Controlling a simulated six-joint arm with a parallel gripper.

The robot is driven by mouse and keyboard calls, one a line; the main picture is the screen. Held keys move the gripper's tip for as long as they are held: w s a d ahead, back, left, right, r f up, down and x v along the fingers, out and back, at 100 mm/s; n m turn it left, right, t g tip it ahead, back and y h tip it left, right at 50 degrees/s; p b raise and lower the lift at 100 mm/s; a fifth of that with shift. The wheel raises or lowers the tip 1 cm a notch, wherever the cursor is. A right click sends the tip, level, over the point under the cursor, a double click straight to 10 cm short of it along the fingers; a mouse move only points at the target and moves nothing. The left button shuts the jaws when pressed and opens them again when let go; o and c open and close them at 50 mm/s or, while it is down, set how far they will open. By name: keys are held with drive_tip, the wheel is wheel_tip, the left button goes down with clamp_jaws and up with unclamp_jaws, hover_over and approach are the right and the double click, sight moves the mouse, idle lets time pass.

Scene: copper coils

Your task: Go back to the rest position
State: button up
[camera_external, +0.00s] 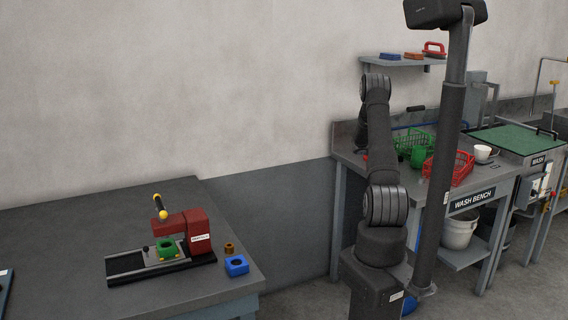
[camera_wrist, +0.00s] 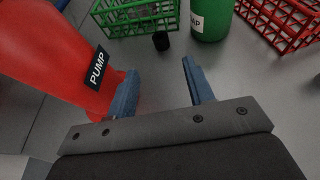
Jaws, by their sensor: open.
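My gripper (camera_wrist: 162,88) is open in the wrist view, with two blue fingers apart and nothing between them. A red body labelled PUMP (camera_wrist: 60,55) stands close beside the left finger; I cannot tell whether they touch. In the external view my arm is bent over toward the wash bench (camera_external: 482,190), and the gripper is mostly hidden behind my own arm links.
Beyond the fingers are a green basket (camera_wrist: 140,18), a green labelled container (camera_wrist: 211,20), a small black object (camera_wrist: 161,42) and a red basket (camera_wrist: 285,20). The left table holds a red press (camera_external: 198,232), a blue block (camera_external: 236,266) and a small copper-coloured piece (camera_external: 229,248).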

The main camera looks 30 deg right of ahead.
sight(400, 157)
drive_tip(key=x, duration=1.2)
drive_tip(key=shift+d+f, duration=0.1)
drive_tip(key=shift+f, duration=0.1)
wheel_tip(400, 157, up, 4)
drive_tip(key=shift+f, duration=0.25)
drive_tip(key=s+a, duration=0.1)
drive_tip(key=a, duration=0.4)
drive_tip(key=s+a, duration=0.1)
drive_tip(key=a, duration=0.5)
drive_tip(key=s+a, duration=0.1)
drive_tip(key=a, duration=0.5)
drive_tip(key=shift+s+a+r, duration=0.1)
drive_tip(key=shift+a, duration=0.15)
drive_tip(key=w+a+r+n+t+y, duration=0.1)
drive_tip(key=w+a+r+n+t, duration=0.1)
drive_tip(key=a, duration=0.4)
drive_tip(key=w+a+r+n+t, duration=0.1)
drive_tip(key=w+a+n+t, duration=0.1)
drive_tip(key=a, duration=0.4)
drive_tip(key=s+a+r+n+t+y, duration=0.1)
drive_tip(key=a+r+n+t+y, duration=0.1)
drive_tip(key=a, duration=1.4)
drive_tip(key=s+a+r+n+t+y, duration=0.1)
drive_tip(key=a+n+t+y, duration=0.3)
drive_tip(key=a, duration=1.2)
drive_tip(key=n+y, duration=0.3)
drive_tip(key=shift+s+a+r+t, duration=0.3)
drive_tip(key=shift+s+a+r, duration=0.05)
drive_tip(key=shift+s+a, duration=0.05)
